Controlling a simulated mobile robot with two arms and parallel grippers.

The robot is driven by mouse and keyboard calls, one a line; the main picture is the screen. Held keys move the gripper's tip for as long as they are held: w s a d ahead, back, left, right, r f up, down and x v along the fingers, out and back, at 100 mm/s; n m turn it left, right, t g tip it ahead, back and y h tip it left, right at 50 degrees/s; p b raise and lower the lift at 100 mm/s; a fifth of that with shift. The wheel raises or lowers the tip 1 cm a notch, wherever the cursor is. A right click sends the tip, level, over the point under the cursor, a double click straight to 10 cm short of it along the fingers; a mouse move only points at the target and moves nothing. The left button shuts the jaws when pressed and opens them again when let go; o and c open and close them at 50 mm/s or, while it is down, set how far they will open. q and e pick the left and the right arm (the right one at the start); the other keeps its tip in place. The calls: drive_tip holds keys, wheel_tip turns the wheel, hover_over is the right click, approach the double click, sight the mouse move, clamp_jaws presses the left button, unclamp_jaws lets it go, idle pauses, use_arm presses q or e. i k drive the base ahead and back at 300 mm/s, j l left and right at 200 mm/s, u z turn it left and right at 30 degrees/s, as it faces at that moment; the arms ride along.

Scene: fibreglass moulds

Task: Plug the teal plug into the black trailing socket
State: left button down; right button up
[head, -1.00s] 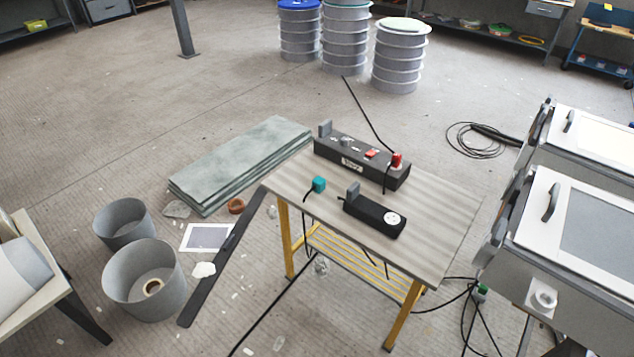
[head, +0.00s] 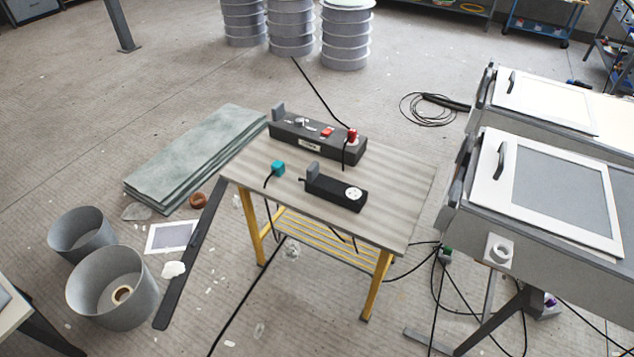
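The teal plug (head: 278,167) lies on the wooden-topped table (head: 400,200), near its left edge, with a dark cable hanging over the edge. The black trailing socket (head: 332,191) lies on the same table, to the right of the plug and apart from it. It has a round white outlet (head: 353,193) at its right end and a grey upright piece at its left end. Neither of my grippers is in view.
A longer dark socket strip (head: 300,138) with a red plug (head: 351,135) lies along the table's back edge. Grey buckets (head: 112,285), a dark flat bar (head: 190,255) and stacked greenish sheets (head: 195,155) are on the floor at left. Grey machines (head: 545,200) stand at right. Cables trail on the floor.

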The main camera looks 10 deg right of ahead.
sight(354, 198)
drive_tip(key=i+j+z, duration=0.15)
drive_tip(key=z, duration=0.3)
drive_tip(key=i+j+z, duration=0.15)
drive_tip(key=j+z, duration=0.25)
drive_tip(key=i+j+z, duration=0.1)
drive_tip(key=j, duration=0.35)
drive_tip(key=i+j+z, duration=0.1)
drive_tip(key=j, duration=0.35)
drive_tip(key=i+j+z, duration=0.1)
drive_tip(key=j, duration=0.35)
drive_tip(key=i+j+z, duration=0.1)
drive_tip(key=j, duration=0.35)
drive_tip(key=i+j+z, duration=0.1)
drive_tip(key=j, duration=0.4)
drive_tip(key=i, duration=0.1)
